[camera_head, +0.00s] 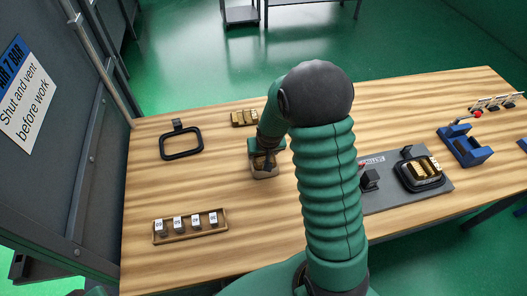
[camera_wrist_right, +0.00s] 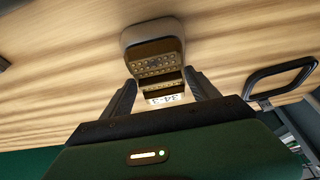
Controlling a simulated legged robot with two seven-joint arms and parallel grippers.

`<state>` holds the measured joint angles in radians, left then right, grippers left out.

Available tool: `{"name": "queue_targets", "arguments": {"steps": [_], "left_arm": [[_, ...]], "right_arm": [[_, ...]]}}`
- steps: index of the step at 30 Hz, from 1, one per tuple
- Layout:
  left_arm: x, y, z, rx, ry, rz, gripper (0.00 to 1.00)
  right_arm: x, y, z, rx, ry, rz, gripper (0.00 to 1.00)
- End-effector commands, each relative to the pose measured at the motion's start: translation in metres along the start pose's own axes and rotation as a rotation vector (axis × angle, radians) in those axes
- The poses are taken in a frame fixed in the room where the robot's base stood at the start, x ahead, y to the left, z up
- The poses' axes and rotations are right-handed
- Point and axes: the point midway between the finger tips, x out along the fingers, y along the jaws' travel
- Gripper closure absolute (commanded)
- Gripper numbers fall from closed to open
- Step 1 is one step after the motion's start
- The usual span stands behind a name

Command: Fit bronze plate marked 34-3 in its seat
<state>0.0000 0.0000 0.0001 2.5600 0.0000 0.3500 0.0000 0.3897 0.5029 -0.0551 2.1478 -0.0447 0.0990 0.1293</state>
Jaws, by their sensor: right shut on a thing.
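My right gripper (camera_head: 265,154) reaches down over a small rounded container (camera_head: 264,172) near the middle of the table. In the right wrist view its two fingers (camera_wrist_right: 160,82) close on a bronze plate marked 34-3 (camera_wrist_right: 165,99), whose white label faces the camera. More bronze, dotted surfaces (camera_wrist_right: 157,65) show just beyond it, in front of the pale container (camera_wrist_right: 150,32). I cannot tell whether the plate is clear of the container. On the grey mat at right, a black frame (camera_head: 402,180) holds several bronze pieces (camera_head: 425,169). My left gripper is not in view.
A wooden tray (camera_head: 190,237) with several marked blocks lies front left. A black ring frame (camera_head: 181,143) and a small tray of bronze pieces (camera_head: 244,118) lie at the back. A blue fixture (camera_head: 465,148) stands far right. My right arm hides part of the table.

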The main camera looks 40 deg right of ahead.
Motion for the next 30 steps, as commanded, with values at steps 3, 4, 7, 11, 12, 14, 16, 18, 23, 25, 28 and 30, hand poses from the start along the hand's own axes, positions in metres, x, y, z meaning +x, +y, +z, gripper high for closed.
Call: {"name": "queue_targets", "arguments": {"steps": [3,4,7,11,12,14,16,18,23,25,28,30], "left_arm": [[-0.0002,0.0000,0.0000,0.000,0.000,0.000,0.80],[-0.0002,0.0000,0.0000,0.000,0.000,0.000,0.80],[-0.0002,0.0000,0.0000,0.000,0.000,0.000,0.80],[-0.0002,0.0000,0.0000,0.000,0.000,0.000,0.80],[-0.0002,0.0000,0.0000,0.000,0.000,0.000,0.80],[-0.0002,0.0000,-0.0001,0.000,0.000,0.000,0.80],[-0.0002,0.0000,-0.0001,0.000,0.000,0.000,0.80],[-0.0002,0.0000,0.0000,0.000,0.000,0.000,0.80],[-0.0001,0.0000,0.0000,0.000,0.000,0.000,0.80],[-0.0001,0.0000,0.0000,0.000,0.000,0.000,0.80],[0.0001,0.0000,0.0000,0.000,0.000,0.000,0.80],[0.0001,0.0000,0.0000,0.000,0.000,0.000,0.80]], "right_arm": [[0.0002,-0.0003,-0.0005,0.000,0.002,0.000,1.00],[0.0005,-0.0004,-0.0003,0.000,0.002,0.000,1.00],[0.0013,-0.0005,0.0001,0.000,0.003,0.000,1.00],[0.0013,-0.0006,0.0001,0.000,0.003,0.000,1.00],[0.0014,-0.0005,0.0001,0.000,0.003,0.000,1.00],[0.0014,-0.0006,0.0001,0.000,0.003,0.000,0.24],[0.0014,-0.0006,0.0003,0.000,0.002,0.000,0.15],[0.0016,-0.0006,0.0004,0.000,0.002,0.000,0.06],[0.0018,-0.0006,0.0006,0.000,0.001,0.000,0.05],[0.0019,-0.0006,0.0007,0.000,0.001,0.000,0.05],[0.0023,-0.0006,0.0017,0.000,-0.002,0.000,0.00],[0.0022,-0.0006,0.0016,0.000,-0.001,0.000,0.00]]}}
